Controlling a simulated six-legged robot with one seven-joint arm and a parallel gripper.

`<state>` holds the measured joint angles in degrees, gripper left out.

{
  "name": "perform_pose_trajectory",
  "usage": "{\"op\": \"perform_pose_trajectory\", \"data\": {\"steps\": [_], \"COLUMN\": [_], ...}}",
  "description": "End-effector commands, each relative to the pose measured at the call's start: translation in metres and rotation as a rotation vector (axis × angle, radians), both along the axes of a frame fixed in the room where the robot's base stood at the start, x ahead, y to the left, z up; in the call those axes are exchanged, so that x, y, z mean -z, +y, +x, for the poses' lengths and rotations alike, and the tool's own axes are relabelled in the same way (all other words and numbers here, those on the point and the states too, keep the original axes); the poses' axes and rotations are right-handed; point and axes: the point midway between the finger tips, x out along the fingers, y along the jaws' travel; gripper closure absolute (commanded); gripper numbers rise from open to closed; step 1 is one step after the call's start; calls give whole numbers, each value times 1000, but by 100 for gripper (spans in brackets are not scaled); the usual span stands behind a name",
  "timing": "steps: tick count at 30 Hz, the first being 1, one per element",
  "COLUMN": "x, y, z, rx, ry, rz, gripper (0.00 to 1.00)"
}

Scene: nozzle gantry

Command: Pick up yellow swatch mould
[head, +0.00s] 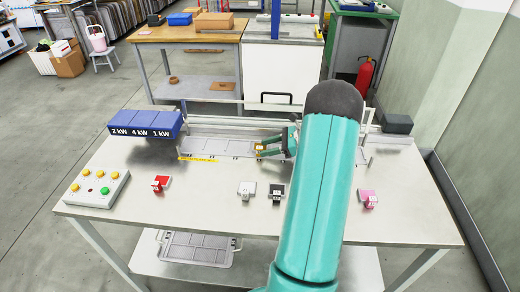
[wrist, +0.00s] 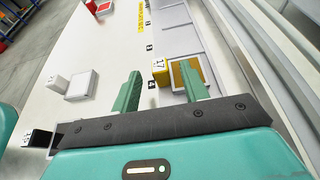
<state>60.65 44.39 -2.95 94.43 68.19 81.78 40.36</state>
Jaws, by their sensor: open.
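The yellow block lies between the fingertips in the picture, and the right finger overlaps the square. I cannot tell whether they touch.
Red (head: 160,184), white (head: 246,189), black (head: 276,194) and pink (head: 368,199) moulds stand along the table's front. A button box (head: 97,188) is at left, a blue heater box (head: 146,123) behind it. A metal rail (head: 225,125) runs along the back.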

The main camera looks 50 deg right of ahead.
Motion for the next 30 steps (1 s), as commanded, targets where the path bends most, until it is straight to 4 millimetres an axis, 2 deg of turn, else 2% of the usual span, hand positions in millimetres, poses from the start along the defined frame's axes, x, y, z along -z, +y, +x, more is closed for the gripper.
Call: {"op": "perform_pose_trajectory", "data": {"steps": [5, 12, 14, 19, 30], "x": [9, 11, 10, 10, 8], "y": [16, 17, 17, 17, 16], "z": [19, 22, 22, 21, 21], "rx": [-1, 0, 0, 0, -1], "ry": [0, 0, -1, -1, -1], "rz": [2, 0, -1, -1, -1], "gripper": [55, 55, 65, 99, 100]}}
